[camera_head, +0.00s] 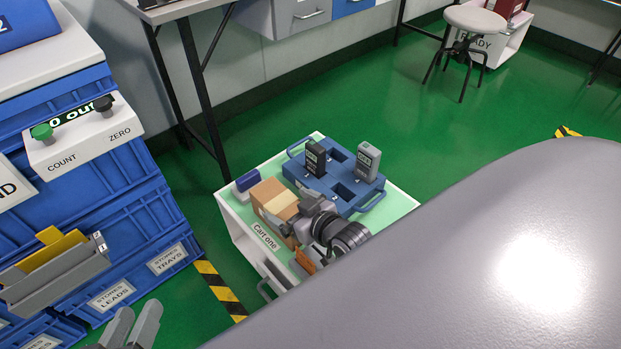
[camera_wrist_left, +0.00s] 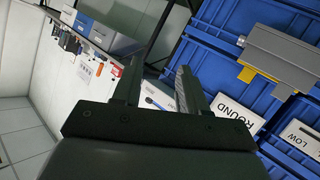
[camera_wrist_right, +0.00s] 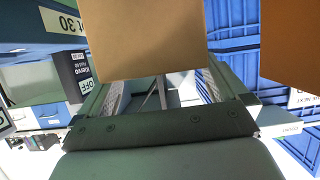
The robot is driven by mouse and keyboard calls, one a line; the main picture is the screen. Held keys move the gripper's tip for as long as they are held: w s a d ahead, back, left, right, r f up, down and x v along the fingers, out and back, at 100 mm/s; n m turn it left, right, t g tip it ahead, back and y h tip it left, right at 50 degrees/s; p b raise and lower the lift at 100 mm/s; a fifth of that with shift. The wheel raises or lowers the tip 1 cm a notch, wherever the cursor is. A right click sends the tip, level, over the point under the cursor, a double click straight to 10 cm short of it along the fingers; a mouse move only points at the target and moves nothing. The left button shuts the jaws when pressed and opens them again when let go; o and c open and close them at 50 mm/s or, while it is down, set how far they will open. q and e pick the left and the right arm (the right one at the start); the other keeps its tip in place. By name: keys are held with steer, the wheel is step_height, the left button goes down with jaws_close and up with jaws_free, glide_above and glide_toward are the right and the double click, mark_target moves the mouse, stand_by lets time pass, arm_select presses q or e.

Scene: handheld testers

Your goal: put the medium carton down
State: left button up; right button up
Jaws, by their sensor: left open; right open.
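A brown carton (camera_head: 272,195) with a paler tape strip sits on the green top of the cart (camera_head: 405,203) labelled "Cart one". My right gripper (camera_head: 292,214) is at the carton's near side, with its jaws open and fingers close to it. Whether the fingers touch the carton cannot be told. In the right wrist view a carton face (camera_wrist_right: 150,40) fills the top middle, in front of the open fingers (camera_wrist_right: 155,92). My left gripper (camera_head: 135,326) is open and empty at the lower left, away from the cart.
A blue tray (camera_head: 335,203) with two testers stands behind the carton. A blue-and-white item (camera_head: 247,181) lies at its left. A small orange-brown piece (camera_head: 304,262) is near the front edge.

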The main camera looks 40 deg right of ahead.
steer(key=p+v, duration=0.4)
steer(key=v, duration=0.6)
arm_select(q)
steer(key=a+y, duration=0.1)
steer(key=s+a+y, duration=0.1)
steer(key=a, duration=0.1)
steer(key=shift+r+m, duration=0.1)
steer(key=shift+m, duration=0.2)
arm_select(e)
steer(key=s+a+r+n+g+y, duration=0.1)
steer(key=s+a+r+y, duration=0.2)
steer(key=a+r, duration=0.6)
steer(key=s+a, duration=0.1)
steer(key=a, duration=0.2)
steer(key=shift+s+a+n+g+y, duration=0.2)
steer(key=shift+n+g+y, duration=0.1)
steer(key=shift+g, duration=0.1)
steer(key=shift+r, duration=0.15)
